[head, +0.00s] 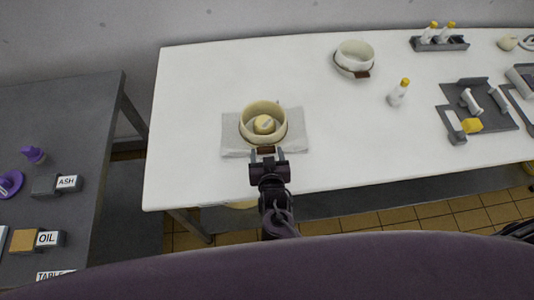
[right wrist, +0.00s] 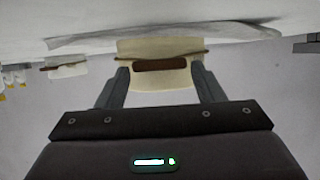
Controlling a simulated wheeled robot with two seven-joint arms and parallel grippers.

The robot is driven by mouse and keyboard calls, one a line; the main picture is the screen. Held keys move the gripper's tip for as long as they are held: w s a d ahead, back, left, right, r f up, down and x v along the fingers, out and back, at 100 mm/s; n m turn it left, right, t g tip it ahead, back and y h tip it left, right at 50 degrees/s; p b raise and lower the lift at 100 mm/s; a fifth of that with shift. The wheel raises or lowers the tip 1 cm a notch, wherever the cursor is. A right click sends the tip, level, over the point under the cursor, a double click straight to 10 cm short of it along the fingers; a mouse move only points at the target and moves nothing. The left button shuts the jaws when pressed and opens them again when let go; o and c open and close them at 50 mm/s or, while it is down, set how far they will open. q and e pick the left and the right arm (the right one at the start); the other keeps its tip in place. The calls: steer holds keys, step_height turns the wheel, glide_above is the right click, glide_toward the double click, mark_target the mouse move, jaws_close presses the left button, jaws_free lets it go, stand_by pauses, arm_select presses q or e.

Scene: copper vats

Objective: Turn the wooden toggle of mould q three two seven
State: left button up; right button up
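A cream ring-shaped mould (head: 247,128) stands on a pale cloth (head: 293,140) on the white table, with a small yellowish labelled piece (head: 264,124) inside; I cannot read its label. Its brown wooden toggle (right wrist: 160,65) lies across the near side, lengthwise between my fingers in the right wrist view. My right gripper (head: 267,157) is at the mould's near side. In the right wrist view, its fingers (right wrist: 160,80) stand apart on either side of the toggle, with small gaps at its ends. My left gripper is not in view.
A second cream mould (head: 354,53) with a brown toggle (head: 362,74) stands further back. A yellow-capped bottle (head: 398,94) and grey trays (head: 483,95) are to the right. A dark side table (head: 70,120) with labelled blocks stands left. The white table's left part is clear.

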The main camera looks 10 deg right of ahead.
steer(key=c, duration=0.6)
steer(key=shift+c, duration=0.2)
steer(key=shift+d, duration=0.1)
steer(key=shift+d+f+m+y, duration=0.1)
steer(key=shift+d+m+y, duration=0.15)
steer(key=shift+m+y, duration=0.7)
steer(key=shift+d+f+m+t+y+b, duration=0.15)
steer(key=shift+m+t+y+b, duration=0.35)
steer(key=shift+m, duration=0.85)
steer(key=shift+g+y, duration=0.25)
steer(key=shift+g, duration=0.05)
steer(key=o, duration=1)
